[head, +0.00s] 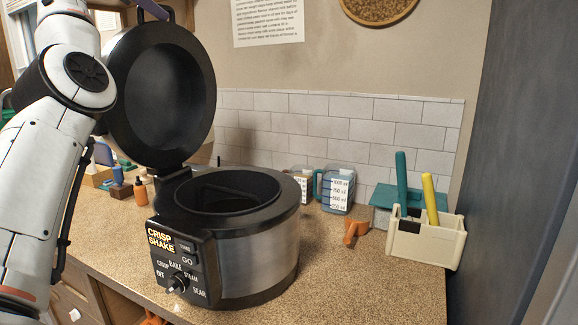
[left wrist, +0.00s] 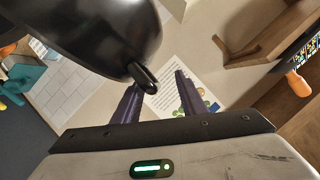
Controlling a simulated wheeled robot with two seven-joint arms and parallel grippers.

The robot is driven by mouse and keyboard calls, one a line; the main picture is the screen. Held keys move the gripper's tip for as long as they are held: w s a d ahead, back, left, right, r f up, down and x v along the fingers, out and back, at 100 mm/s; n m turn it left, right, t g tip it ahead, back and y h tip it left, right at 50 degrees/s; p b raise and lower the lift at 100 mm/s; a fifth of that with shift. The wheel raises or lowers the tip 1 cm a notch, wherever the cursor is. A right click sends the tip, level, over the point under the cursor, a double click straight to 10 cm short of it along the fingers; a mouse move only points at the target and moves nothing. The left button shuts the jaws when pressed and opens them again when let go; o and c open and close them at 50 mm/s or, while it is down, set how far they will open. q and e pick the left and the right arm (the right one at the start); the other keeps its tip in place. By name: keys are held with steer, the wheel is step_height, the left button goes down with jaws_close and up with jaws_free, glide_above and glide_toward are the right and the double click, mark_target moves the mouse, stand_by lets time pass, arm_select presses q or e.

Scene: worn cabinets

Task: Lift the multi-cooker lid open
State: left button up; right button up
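The multi-cooker (head: 262,240) stands on the speckled counter, with a dark pot inside and a dial on its front panel. Its round black lid (head: 160,95) is raised about upright on the hinge behind the pot. In the left wrist view the lid (left wrist: 100,35) fills the upper left, and its handle (left wrist: 143,78) is close to my left fingertips; I cannot tell whether they touch. My left gripper (left wrist: 158,80) is open, with its two purple fingers apart. In the head view only a bit of purple finger shows above the lid. My right gripper is not in view.
Right of the cooker are a measuring jug (head: 337,190), an orange object (head: 354,232) and a cream caddy (head: 425,238) holding teal and yellow items. An orange bottle (head: 140,191) stands left of the cooker. A tiled wall (head: 330,128) is behind. The front right counter is clear.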

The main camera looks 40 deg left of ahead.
arm_select(q)
steer(key=s, duration=0.3)
steer(key=shift+s+d+r+b, duration=0.1)
steer(key=shift+d+r+b, duration=0.1)
steer(key=shift+d+b, duration=0.1)
steer(key=shift+s+d+r, duration=0.4)
steer(key=shift+s+d, duration=0.05)
steer(key=shift+s, duration=0.1)
